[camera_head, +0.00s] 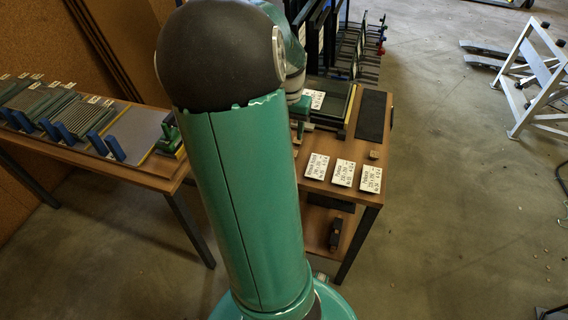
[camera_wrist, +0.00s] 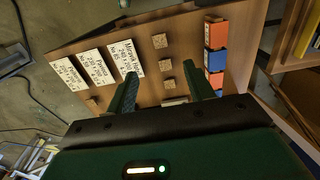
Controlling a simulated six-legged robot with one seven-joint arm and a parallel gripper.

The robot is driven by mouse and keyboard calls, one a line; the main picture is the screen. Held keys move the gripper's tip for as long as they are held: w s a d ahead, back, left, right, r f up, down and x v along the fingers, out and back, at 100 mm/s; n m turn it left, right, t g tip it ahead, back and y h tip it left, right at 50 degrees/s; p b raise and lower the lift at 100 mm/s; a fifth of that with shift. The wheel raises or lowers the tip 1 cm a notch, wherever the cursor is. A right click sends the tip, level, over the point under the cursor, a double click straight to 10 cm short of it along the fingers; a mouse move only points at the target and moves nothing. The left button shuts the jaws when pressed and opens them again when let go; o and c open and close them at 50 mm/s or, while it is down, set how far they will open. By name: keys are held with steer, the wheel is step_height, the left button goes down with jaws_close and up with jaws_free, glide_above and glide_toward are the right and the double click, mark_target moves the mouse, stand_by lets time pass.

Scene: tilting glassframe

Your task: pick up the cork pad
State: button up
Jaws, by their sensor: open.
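Several small tan cork pads lie on the brown wooden table. In the wrist view one cork pad (camera_wrist: 159,41) lies beyond my fingertips, another (camera_wrist: 165,65) lies between them, and a third (camera_wrist: 168,81) lies nearer the palm. A separate cork pad (camera_wrist: 92,103) lies left of my fingers, below the label cards; one also shows near the cards in the head view (camera_head: 374,155). My gripper (camera_wrist: 159,68) is open, its two green fingers apart above the table, with nothing held. In the head view my arm hides the gripper.
White label cards (camera_wrist: 97,67) lie in a row on the table (camera_wrist: 188,38). Orange and blue blocks (camera_wrist: 215,46) line the other side. A dark mat (camera_head: 371,116) and a framed panel (camera_head: 327,99) lie farther back. Another bench (camera_head: 148,173) stands left.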

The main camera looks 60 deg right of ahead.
step_height(320, 180, down, 9)
steer(key=shift+s+r, duration=0.1)
steer(key=shift+r, duration=0.1)
steer(key=shift+d+f, duration=0.15)
steer(key=shift+f, duration=1.15)
steer(key=shift+d+f, duration=0.15)
steer(key=shift+f, duration=1.1)
steer(key=shift+w+f, duration=0.2)
steer(key=shift+f, duration=0.05)
steer(key=c, duration=1.1)
